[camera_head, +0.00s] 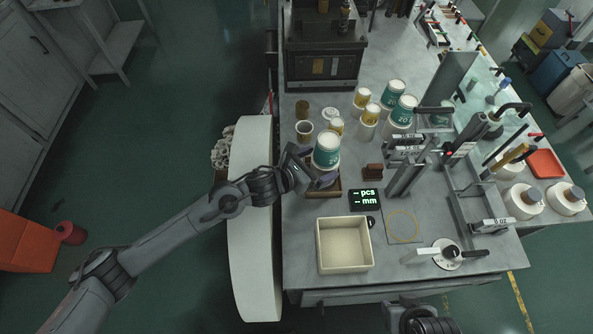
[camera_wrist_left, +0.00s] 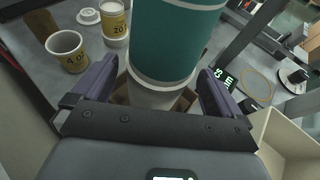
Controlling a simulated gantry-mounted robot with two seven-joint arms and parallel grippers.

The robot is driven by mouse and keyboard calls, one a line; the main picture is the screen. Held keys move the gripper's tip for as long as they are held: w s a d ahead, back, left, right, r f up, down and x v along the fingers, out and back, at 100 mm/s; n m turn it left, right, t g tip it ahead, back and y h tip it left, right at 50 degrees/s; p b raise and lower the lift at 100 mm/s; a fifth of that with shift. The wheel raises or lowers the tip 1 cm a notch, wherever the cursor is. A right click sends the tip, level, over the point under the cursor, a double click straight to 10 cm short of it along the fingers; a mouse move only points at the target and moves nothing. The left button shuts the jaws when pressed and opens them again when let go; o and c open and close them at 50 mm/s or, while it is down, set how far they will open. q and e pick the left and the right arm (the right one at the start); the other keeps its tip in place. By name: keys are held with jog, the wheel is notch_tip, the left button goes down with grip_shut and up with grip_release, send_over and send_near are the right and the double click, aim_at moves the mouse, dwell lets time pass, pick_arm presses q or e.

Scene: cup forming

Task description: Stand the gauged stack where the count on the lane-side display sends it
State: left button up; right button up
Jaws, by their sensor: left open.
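A teal and white paper-cup stack (camera_head: 326,152) stands upright at a brown wooden tray (camera_head: 336,192). My left gripper (camera_head: 312,170) is open, with its fingers on either side of the stack. In the left wrist view the stack (camera_wrist_left: 176,40) stands between the two purple-grey fingers (camera_wrist_left: 158,88), apart from both as far as I can see. The stack's foot is partly hidden by the gripper. A small black display (camera_head: 365,199) reads dashes before "pcs" and "mm". My right wrist (camera_head: 420,314) shows at the bottom edge; its fingers cannot be made out.
An empty cream bin (camera_head: 343,245) stands in front of the display. A yellow ring (camera_head: 403,226) marks a mat beside it. A dial with a lever (camera_head: 448,254) is at the front right. Other cup stacks (camera_head: 390,94) stand behind. Metal gauge fixtures (camera_head: 405,165) rise at the right.

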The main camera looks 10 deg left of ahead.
pick_arm(q)
jog(key=v, duration=0.9)
jog(key=shift+b, duration=0.35)
jog(key=shift+r, duration=0.1)
